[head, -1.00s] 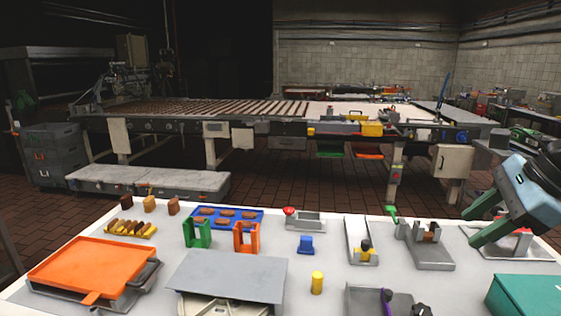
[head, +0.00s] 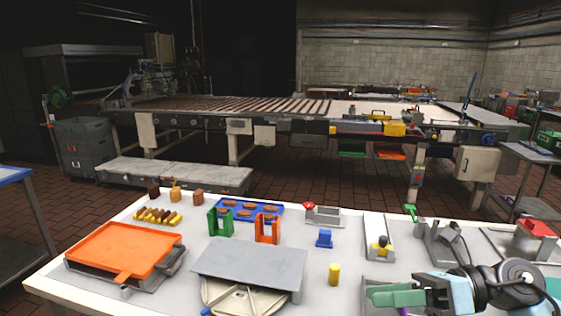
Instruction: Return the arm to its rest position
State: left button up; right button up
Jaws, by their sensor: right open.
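My right gripper (head: 393,297), with green fingers, is low at the lower right of the head view. It points left, and its arm comes in from the right. It is open, with nothing visible between its fingers. It is in front of the near right part of the white table (head: 80,290) and hides some of what is there. My left gripper is not in view.
The table holds an orange tray (head: 125,250), a grey plate (head: 250,263), a yellow cylinder (head: 334,274), a blue block (head: 324,238), green (head: 220,224) and orange (head: 267,229) holders and several metal fixtures. A conveyor line (head: 270,108) stands behind, across the brick floor.

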jog(key=s+d+f+m+t+h, duration=0.15)
jog(key=f+m+t+h, duration=0.5)
jog(key=f+m, duration=0.8)
jog(key=s+d+f+m+t+h, duration=0.1)
jog(key=s+f+m+t+h, duration=0.15)
jog(key=f+m+t, duration=1.2)
jog(key=s+f+m+g+h, duration=0.2)
jog(key=s+f+m+g, duration=0.5)
jog(key=s, duration=0.2)
jog(key=s+f+m+g+h, duration=0.3)
jog(key=s+f+m+g, duration=0.4)
jog(key=s, duration=0.3)
jog(key=shift+s+d, duration=0.3)
jog(key=shift+d, duration=0.1)
